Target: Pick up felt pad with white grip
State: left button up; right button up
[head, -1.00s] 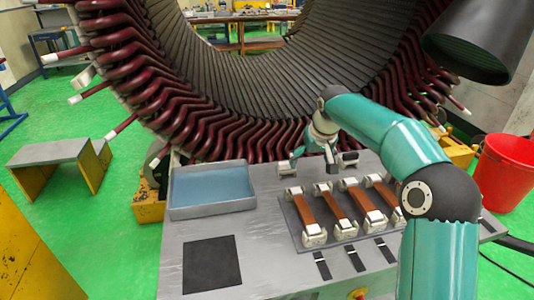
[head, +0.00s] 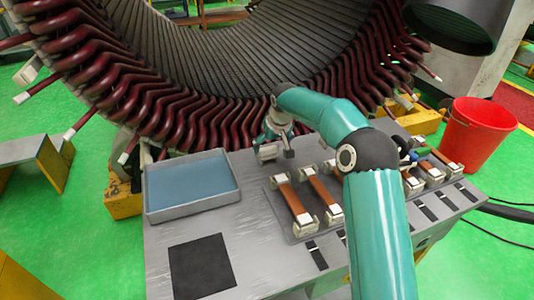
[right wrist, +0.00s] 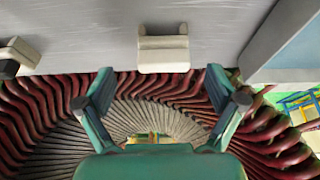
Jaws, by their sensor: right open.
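A small block with a white grip (head: 267,153), likely the felt pad's grip, sits near the table's back edge, right of the blue-lined tray. In the right wrist view the white grip (right wrist: 163,52) stands on the grey table, ahead of and between my fingers. Any felt under it is hard to make out. My right gripper (right wrist: 160,100) is open and empty, its fingers spread to either side and short of the grip. In the head view my right gripper (head: 276,143) is over the back edge, beside the grip. My left gripper is not in view.
A grey tray with a blue bottom (head: 190,210) stands to the left. Brown bars with white ends (head: 295,203) lie on a dark plate in front. Another white-and-dark block (right wrist: 18,55) is at the wrist view's left. The stator (head: 100,70) rises close behind the table.

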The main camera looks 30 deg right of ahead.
aim_at(269, 148)
jog(key=shift+w+d+f, duration=0.1)
jog(key=shift+w+f, duration=0.05)
jog(key=shift+f, duration=0.35)
jog(key=shift+w+a+p+x, duration=0.15)
jog(key=shift+p+x, duration=0.35)
jog(key=shift+x, duration=0.8)
jog(key=shift+w+a+p+x, duration=0.15)
jog(key=shift+p+x, duration=0.35)
jog(key=shift+x, duration=0.8)
jog(key=shift+d+r, duration=0.15)
jog(key=c, duration=1.3)
